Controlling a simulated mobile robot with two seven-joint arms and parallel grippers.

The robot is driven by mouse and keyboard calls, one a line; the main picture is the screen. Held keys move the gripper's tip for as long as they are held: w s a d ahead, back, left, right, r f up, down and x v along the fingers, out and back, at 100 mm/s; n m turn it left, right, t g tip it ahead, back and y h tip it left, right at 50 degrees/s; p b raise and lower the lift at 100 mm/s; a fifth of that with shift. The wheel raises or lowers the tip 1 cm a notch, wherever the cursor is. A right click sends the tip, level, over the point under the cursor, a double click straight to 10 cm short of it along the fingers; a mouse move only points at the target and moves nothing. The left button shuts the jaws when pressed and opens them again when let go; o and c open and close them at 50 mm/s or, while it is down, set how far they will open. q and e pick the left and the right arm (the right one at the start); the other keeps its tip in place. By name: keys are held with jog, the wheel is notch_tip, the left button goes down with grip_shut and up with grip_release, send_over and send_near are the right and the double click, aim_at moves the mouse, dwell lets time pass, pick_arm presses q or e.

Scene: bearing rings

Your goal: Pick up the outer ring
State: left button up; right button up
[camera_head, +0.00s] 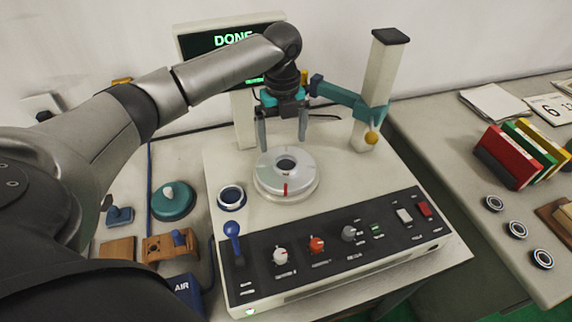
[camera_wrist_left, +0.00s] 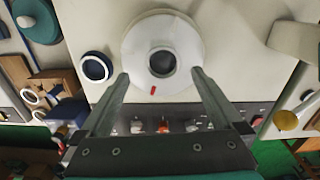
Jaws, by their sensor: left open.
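A pale round disc (camera_head: 287,172) with a dark centre hole and a red mark sits on the machine top; it also shows in the wrist view (camera_wrist_left: 140,48). A separate ring (camera_head: 220,199), white with a dark blue band, lies to its left, also in the wrist view (camera_wrist_left: 84,68). I cannot tell for sure which part is the outer ring. My left gripper (camera_head: 283,142) is open above the disc, fingers pointing down. In the wrist view its fingers (camera_wrist_left: 160,75) spread either side of the disc's lower part, with nothing between them. My right gripper is not in view.
A post (camera_head: 382,85) with a teal arm (camera_head: 340,97) stands close right of my gripper. A screen (camera_head: 222,60) reading DONE is behind. A control panel (camera_head: 330,265) with a blue lever (camera_head: 232,230) lies in front. Several small bearings (camera_head: 517,229) lie on the right table.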

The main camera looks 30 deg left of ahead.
pick_arm(q)
jog(key=shift+s+d+f+b, duration=0.1)
jog(key=shift+d+f+b, duration=0.15)
jog(key=shift+f, duration=1.35)
jog(key=shift+d+f+b, duration=0.1)
jog(key=shift+d+f, duration=0.1)
jog(key=shift+f, duration=1.35)
jog(key=c, duration=1.3)
jog(key=shift+c, duration=0.2)
jog(key=shift+r, duration=0.15)
notch_tip(320, 180, up, 20)
jog(key=p, duration=0.3)
notch_tip(320, 180, up, 5)
jog(key=p, duration=0.7)
send_over(286, 165)
